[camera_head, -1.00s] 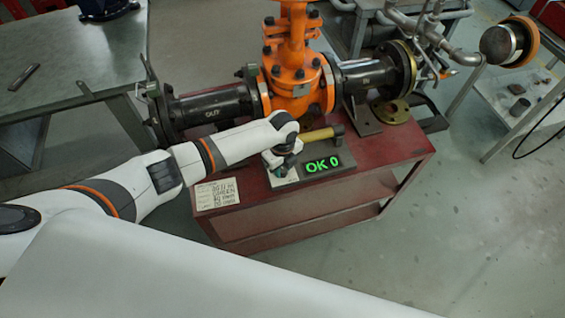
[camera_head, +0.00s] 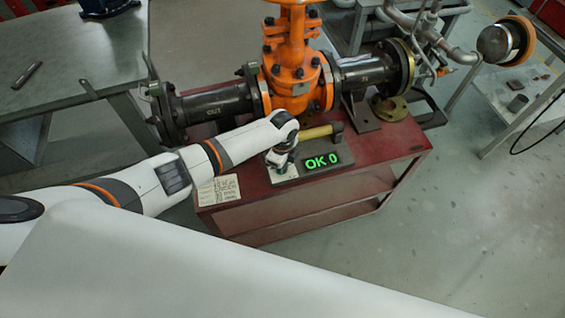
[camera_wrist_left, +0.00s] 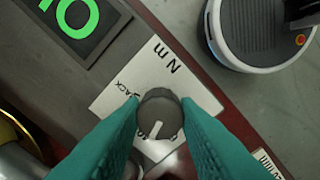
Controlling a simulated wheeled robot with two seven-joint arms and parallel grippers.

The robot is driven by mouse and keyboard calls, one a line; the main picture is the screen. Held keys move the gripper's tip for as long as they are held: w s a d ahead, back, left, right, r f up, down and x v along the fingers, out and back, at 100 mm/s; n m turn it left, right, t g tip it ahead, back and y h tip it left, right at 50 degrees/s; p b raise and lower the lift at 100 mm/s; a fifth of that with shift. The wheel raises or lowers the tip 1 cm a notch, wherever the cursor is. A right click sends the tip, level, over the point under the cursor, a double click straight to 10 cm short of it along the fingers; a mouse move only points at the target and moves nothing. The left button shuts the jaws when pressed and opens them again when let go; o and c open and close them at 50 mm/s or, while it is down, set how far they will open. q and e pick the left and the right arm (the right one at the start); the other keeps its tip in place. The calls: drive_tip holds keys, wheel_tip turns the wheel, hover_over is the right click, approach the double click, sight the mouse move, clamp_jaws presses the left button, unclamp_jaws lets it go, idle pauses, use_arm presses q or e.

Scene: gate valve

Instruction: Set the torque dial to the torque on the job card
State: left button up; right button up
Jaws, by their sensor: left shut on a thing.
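The torque dial (camera_wrist_left: 159,115) is a dark grey round knob with a pale pointer line, on a white plate (camera_wrist_left: 168,70) marked "Nm". My left gripper (camera_wrist_left: 160,118) is shut on the dial, with a teal finger at each side; the fingers hide part of the plate's markings. In the head view my left gripper (camera_head: 281,163) is down at the white plate beside the display. My right gripper is not in view.
An orange gate valve (camera_head: 292,70) with black flanged pipes stands on the red cart (camera_head: 300,217) behind the dial. A yellow-handled tool (camera_head: 318,132) lies just behind the display. A grey bench (camera_head: 75,60) is at the left, another table (camera_head: 520,95) at the right.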

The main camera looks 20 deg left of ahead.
use_arm(q)
drive_tip(key=shift+w+r, duration=0.1)
drive_tip(key=o, duration=1)
drive_tip(key=shift+c, duration=0.2)
wheel_tip(320, 180, up, 12)
